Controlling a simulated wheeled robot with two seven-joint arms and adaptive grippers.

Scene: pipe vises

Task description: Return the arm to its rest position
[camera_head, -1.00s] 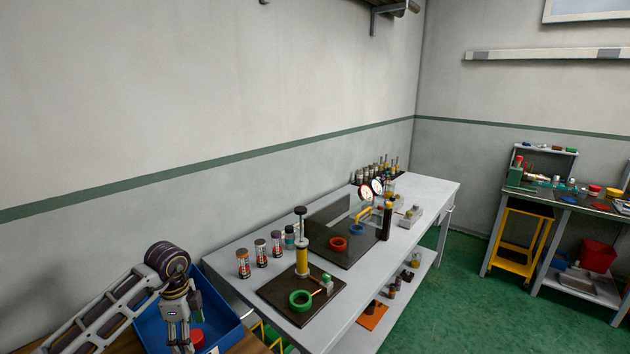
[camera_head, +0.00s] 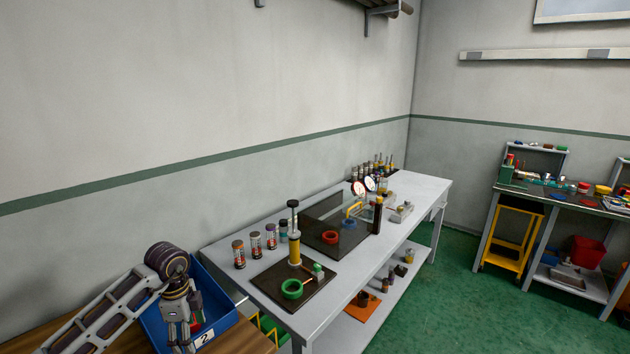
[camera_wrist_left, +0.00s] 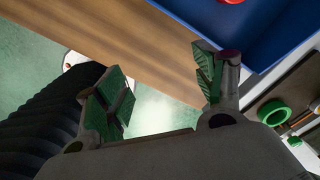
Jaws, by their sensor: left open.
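My left arm (camera_head: 100,310) comes in from the lower left in the head view, with its forearm sloping up to a dark joint and the gripper hanging down. My left gripper (camera_head: 182,338) is in front of the blue bin (camera_head: 220,328), pointing downward. In the left wrist view its two green-padded fingers (camera_wrist_left: 160,78) are spread apart. Only the wooden bench top and green floor show between them, so it is empty. My right gripper is not in view.
A wooden bench (camera_head: 135,340) lies under the blue bin. A grey table (camera_head: 330,318) holds dark plates, a green ring (camera_head: 292,289), a red ring (camera_head: 330,237) and several small cans. Green floor (camera_head: 450,310) is clear between it and the right workbench.

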